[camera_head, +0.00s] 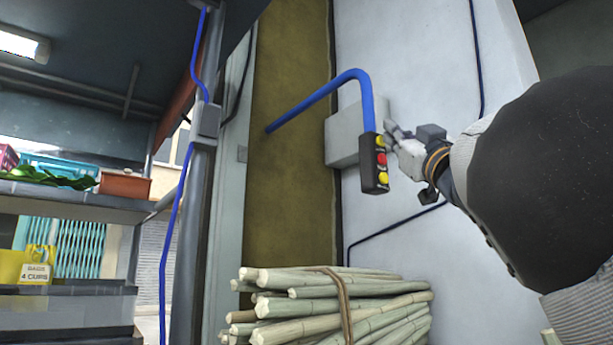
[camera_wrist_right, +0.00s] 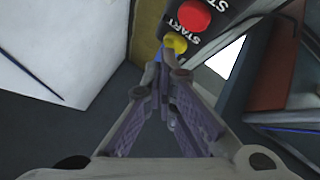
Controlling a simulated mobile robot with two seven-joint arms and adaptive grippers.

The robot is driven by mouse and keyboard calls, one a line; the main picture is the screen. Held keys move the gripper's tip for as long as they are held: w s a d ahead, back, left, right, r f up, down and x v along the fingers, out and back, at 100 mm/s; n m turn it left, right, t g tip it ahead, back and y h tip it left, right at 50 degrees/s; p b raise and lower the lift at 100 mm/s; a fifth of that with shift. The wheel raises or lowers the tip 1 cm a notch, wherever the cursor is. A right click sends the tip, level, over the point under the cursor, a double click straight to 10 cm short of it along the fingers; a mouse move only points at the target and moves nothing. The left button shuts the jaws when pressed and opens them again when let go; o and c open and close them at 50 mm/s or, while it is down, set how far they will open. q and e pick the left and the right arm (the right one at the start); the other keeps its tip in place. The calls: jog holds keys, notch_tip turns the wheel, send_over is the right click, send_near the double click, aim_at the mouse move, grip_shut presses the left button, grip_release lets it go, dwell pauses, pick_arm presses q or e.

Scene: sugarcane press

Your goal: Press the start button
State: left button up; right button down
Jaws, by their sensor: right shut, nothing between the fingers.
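The dark control box (camera_head: 374,180) hangs at the end of a blue pipe arm. It carries an upper yellow button (camera_head: 380,141), a red button (camera_head: 381,159) and a lower yellow button (camera_head: 383,178). In the wrist view, the word START is printed between a yellow button (camera_wrist_right: 176,43) and the red button (camera_wrist_right: 194,16). My right gripper (camera_head: 388,130) is shut and empty, beside the top of the box. In the wrist view its closed fingertips (camera_wrist_right: 168,62) are right at the yellow button; I cannot tell whether they touch. My left gripper is not in view.
The blue pipe arm (camera_head: 330,89) crosses in front of a grey wall box (camera_head: 343,135). A tied bundle of cane (camera_head: 310,310) lies below. A post with a blue cable (camera_head: 178,240) and shelves (camera_head: 75,192) stand at the left.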

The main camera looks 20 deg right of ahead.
jog(key=shift+s, duration=0.4)
jog(key=shift+d, duration=0.1)
jog(key=s, duration=0.2)
jog(key=s+d, duration=0.1)
jog(key=s, duration=0.1)
jog(key=shift+s+d, duration=0.2)
jog(key=shift+s, duration=0.2)
dwell(0.4)
